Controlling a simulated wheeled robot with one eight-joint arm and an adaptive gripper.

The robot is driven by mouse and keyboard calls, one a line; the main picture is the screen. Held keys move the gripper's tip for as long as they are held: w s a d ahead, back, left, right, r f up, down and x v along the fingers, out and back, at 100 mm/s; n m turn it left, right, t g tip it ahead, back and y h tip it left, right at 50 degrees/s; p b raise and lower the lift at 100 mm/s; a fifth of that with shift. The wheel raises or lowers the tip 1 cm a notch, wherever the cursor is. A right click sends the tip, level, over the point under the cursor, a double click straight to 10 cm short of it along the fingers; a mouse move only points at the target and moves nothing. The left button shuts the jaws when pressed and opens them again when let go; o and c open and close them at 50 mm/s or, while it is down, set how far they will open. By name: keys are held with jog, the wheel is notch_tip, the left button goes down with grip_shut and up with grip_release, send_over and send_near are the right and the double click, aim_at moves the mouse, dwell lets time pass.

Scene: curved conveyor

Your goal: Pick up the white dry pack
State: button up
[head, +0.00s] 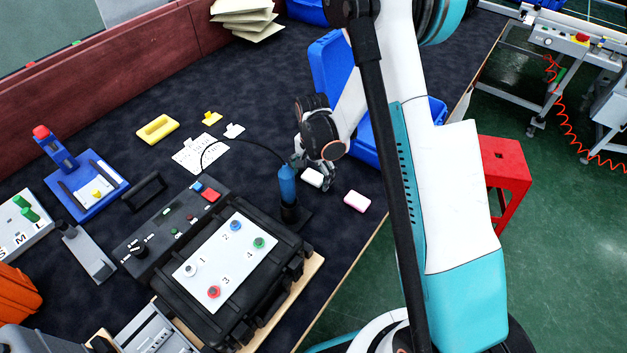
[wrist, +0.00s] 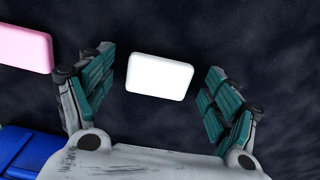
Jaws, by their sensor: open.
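The white dry pack (wrist: 160,77) is a small white block with rounded corners, lying on the dark table cloth. In the wrist view it sits between the two teal-padded fingers of my gripper (wrist: 156,92), with a gap on each side. My gripper is open and empty. In the head view the white dry pack (head: 312,177) lies just below my gripper (head: 322,172), whose fingers come down close to it; part of the fingers is hard to make out.
A pink block (head: 357,201) lies right of the white pack, near the table edge. A blue tool in a black stand (head: 288,185) stands close on the left. Blue bins (head: 330,62) stand behind my arm. A black case with numbered buttons (head: 225,262) lies in front.

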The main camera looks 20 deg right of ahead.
jog(key=c, duration=1)
jog(key=shift+o, duration=0.2)
jog(key=shift+r, duration=0.1)
